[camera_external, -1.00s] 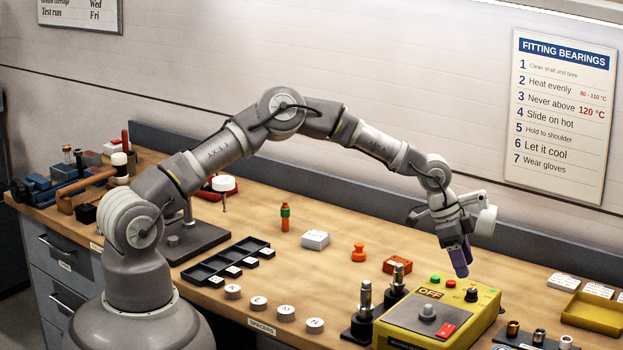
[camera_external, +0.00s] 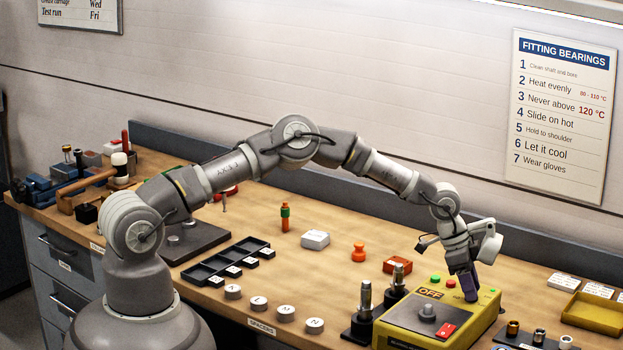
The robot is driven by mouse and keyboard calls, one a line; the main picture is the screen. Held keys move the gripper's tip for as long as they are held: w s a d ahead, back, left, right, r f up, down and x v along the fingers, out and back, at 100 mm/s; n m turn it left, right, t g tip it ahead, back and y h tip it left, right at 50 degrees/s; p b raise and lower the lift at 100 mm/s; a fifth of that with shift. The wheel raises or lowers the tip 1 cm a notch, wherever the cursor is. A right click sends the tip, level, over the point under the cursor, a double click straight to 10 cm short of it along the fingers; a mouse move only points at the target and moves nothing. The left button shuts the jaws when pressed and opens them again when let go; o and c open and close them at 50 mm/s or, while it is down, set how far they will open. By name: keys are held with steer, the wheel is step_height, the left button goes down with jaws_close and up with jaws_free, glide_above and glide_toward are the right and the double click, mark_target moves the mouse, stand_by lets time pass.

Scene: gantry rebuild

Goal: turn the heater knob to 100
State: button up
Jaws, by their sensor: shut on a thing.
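The yellow heater box (camera_external: 398,318) stands at the right front of the bench. Its display (camera_external: 431,294) reads OFF. A green button (camera_external: 435,280) and a red button (camera_external: 451,283) sit at its back edge, and a red switch (camera_external: 446,330) is on its top. My gripper (camera_external: 470,290) points down at the back right of the heater, shut on the black heater knob. The fingers hide most of the knob, so its pointer and setting cannot be read.
A grey post (camera_external: 428,311) rises from the heater top near my gripper. Dark upright pins (camera_external: 366,298) stand left of the heater. A yellow tray (camera_external: 596,314) and small metal parts (camera_external: 513,328) lie to the right. An orange-red block (camera_external: 397,265) is behind.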

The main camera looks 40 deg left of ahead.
steer(key=shift+m, duration=0.3)
steer(key=m+g+b, duration=0.1)
steer(key=m, duration=0.2)
steer(key=shift+w, duration=0.15)
steer(key=shift+m+g+b, duration=0.3)
steer(key=shift+m+g, duration=0.3)
steer(key=shift+m, duration=0.6)
steer(key=o, duration=1)
steer(key=p+v, duration=0.1)
steer(key=v, duration=0.6)
steer(key=shift+w+r, duration=0.15)
steer(key=shift+r, duration=0.2)
steer(key=shift+a+r, duration=0.1)
steer(key=shift+a, duration=0.1)
